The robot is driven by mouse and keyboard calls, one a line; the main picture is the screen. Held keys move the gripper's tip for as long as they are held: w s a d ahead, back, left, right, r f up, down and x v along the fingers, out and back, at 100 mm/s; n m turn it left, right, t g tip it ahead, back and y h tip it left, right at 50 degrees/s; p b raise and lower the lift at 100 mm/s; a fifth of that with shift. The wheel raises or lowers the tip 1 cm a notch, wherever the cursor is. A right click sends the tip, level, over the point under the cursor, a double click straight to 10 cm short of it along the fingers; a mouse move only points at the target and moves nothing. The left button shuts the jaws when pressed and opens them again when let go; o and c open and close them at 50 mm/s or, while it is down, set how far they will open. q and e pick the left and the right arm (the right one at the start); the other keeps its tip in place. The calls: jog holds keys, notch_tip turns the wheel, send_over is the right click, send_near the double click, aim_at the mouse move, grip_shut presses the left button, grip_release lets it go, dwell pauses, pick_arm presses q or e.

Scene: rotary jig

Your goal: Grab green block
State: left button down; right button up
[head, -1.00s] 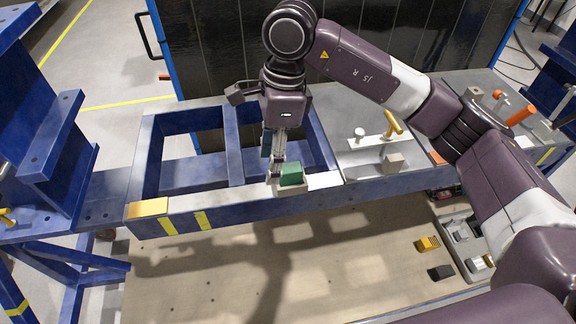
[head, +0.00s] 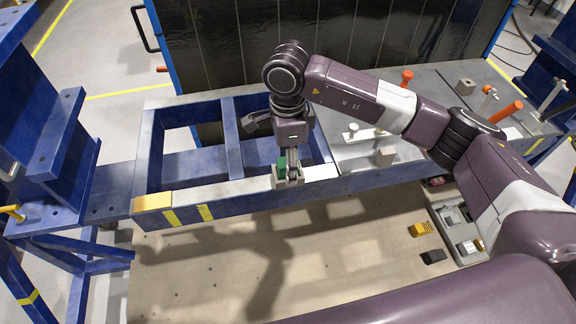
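The green block (head: 281,169) is at the front rail of the blue frame, at a small grey block-like support (head: 287,183). Part of it is covered by my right gripper. My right gripper (head: 290,168) points down at the block, its fingers overlapping the block's right side in the head view. Whether the fingers are open around the block or shut on it cannot be made out. My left gripper is not in view.
The blue jig frame (head: 190,193) has open bays behind the block. A grey plate (head: 352,165) to the right carries a grey block (head: 385,157) and orange-handled clamps (head: 507,112). A yellow block (head: 420,229) and a black block (head: 433,257) lie lower right.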

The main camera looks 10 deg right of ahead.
grip_shut()
jog(key=shift+w+r, duration=0.1)
dwell(0.4)
